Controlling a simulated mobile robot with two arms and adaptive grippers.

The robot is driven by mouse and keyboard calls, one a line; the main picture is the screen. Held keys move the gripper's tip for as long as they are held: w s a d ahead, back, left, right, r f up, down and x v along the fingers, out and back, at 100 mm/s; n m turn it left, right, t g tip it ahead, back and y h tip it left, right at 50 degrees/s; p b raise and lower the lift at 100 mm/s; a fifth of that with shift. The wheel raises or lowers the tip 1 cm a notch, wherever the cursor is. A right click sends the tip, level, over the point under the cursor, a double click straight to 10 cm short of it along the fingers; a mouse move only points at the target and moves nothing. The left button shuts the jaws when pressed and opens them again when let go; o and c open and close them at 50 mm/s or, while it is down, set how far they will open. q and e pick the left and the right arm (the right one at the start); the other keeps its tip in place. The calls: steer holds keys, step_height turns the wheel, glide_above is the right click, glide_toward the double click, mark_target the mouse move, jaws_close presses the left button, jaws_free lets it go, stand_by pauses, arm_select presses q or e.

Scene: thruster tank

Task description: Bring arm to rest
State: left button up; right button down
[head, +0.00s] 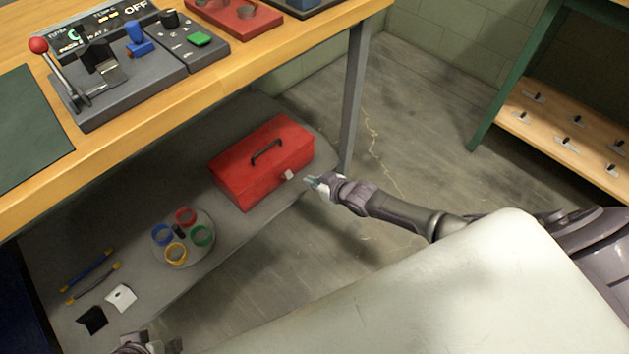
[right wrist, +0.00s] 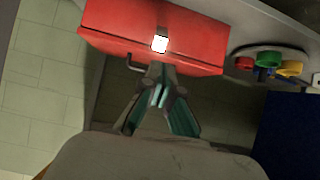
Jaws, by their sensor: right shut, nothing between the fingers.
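My right arm reaches in from the right in the head view, low beside the table leg. Its gripper (head: 313,183) is shut and empty, a little right of the red toolbox (head: 262,160) on the lower shelf. In the right wrist view the shut fingers (right wrist: 158,88) point toward the toolbox (right wrist: 120,32) and its white latch (right wrist: 160,43); a small gap seems to lie between them, though contact is hard to judge. My left gripper (head: 150,345) shows only in part at the bottom edge of the head view, and its fingers are hidden.
The wooden tabletop (head: 260,62) with a lever panel (head: 110,85) overhangs the shelf (head: 235,225). A metal leg (head: 354,95) stands just beyond the right gripper. A round tray with coloured rings (head: 183,240) sits left of the toolbox. Open floor (head: 430,110) lies to the right.

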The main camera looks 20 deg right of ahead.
stand_by(0.4)
